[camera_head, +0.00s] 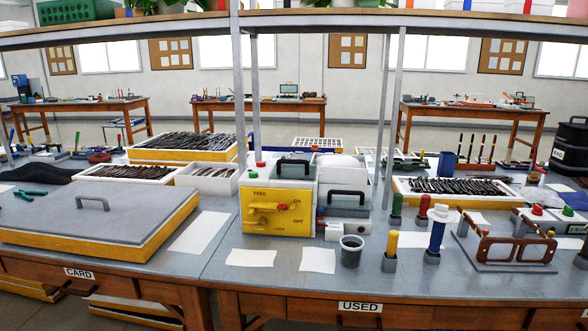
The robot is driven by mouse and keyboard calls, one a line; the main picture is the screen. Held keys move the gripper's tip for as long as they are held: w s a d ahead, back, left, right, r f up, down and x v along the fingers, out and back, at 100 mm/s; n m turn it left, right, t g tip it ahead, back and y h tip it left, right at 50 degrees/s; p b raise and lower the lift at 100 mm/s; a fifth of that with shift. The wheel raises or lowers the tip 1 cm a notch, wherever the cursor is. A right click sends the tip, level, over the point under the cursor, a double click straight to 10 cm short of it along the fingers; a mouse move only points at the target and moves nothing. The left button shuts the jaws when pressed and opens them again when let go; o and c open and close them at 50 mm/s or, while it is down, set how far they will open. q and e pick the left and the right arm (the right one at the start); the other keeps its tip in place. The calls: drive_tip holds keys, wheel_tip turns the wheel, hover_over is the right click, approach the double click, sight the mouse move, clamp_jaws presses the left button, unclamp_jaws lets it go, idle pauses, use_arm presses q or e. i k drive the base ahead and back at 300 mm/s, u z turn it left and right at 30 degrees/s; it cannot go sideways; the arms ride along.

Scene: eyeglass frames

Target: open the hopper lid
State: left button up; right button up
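A yellow-fronted machine (277,212) marked FEED, ON and OFF stands mid-bench. A black handle (293,162) rises on its top, and a yellow lever (262,208) is on its front. Beside it on the right is a white box unit (343,178) with another black handle (347,194) on it. At left, a wide grey lid (95,212) with a grey handle (92,199) lies flat and shut on a yellow-sided box (165,229). No label reads hopper, so I cannot tell for sure which cover is the hopper lid. Neither of my grippers is in view.
Brown eyeglass frames (511,248) sit on a stand at right. Shelf posts (390,115) rise behind.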

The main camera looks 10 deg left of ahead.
sight(285, 160)
drive_tip(key=z, duration=0.1)
drive_tip(key=i, duration=0.6)
drive_tip(key=u, duration=0.7)
drive_tip(key=i, duration=0.5)
drive_tip(key=u, duration=0.45)
